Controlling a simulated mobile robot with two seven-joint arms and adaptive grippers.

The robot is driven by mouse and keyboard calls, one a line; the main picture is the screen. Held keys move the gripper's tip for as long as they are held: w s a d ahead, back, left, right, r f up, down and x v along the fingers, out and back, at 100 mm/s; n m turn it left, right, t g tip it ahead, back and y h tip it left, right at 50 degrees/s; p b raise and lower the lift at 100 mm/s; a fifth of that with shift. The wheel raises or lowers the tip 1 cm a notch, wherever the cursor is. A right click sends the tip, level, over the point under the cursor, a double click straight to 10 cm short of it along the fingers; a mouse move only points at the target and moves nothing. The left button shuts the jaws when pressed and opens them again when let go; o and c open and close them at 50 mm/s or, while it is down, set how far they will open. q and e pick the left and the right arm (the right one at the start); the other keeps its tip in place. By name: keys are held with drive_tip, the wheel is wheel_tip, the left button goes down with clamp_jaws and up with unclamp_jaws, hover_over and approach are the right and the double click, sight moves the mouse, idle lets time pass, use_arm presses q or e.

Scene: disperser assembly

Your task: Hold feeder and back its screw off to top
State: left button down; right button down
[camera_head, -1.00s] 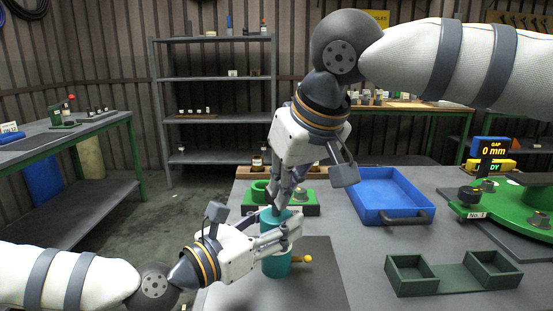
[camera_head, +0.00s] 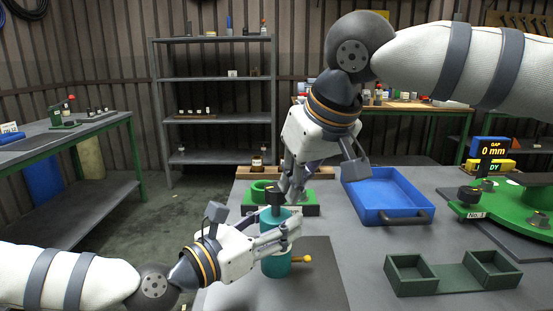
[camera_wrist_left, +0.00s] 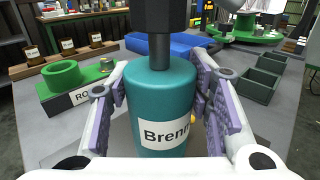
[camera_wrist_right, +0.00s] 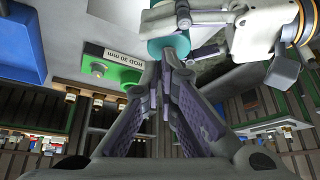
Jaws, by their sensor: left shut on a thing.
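The feeder is a teal cylinder (camera_head: 277,264) with a white label, standing upright on the table; it also shows in the left wrist view (camera_wrist_left: 160,93). A dark screw with a black knob (camera_head: 276,195) rises from its top, and a length of shaft shows below the knob in the left wrist view (camera_wrist_left: 160,14). My left gripper (camera_head: 280,236) is shut around the feeder's upper body, pads on both sides.
A green fixture (camera_wrist_right: 110,70) labelled as a rod stands behind the feeder. A blue tray (camera_head: 388,196) is behind to the right, a green two-compartment holder (camera_head: 452,280) at front right. A display (camera_head: 491,150) reads 0 mm. A small yellow-tipped part (camera_head: 307,259) sticks out beside the feeder.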

drive_tip(key=shift+d+f, duration=0.25)
drive_tip(key=shift+f, duration=0.2)
drive_tip(key=shift+s+a+r, duration=0.95)
drive_tip(key=shift+a+r, duration=0.25)
drive_tip(key=shift+r, duration=2.6)
wheel_tip(320, 180, down, 7)
drive_tip(key=shift+w, duration=0.45)
drive_tip(key=shift+w+d, duration=0.1)
drive_tip(key=shift+d, duration=0.2)
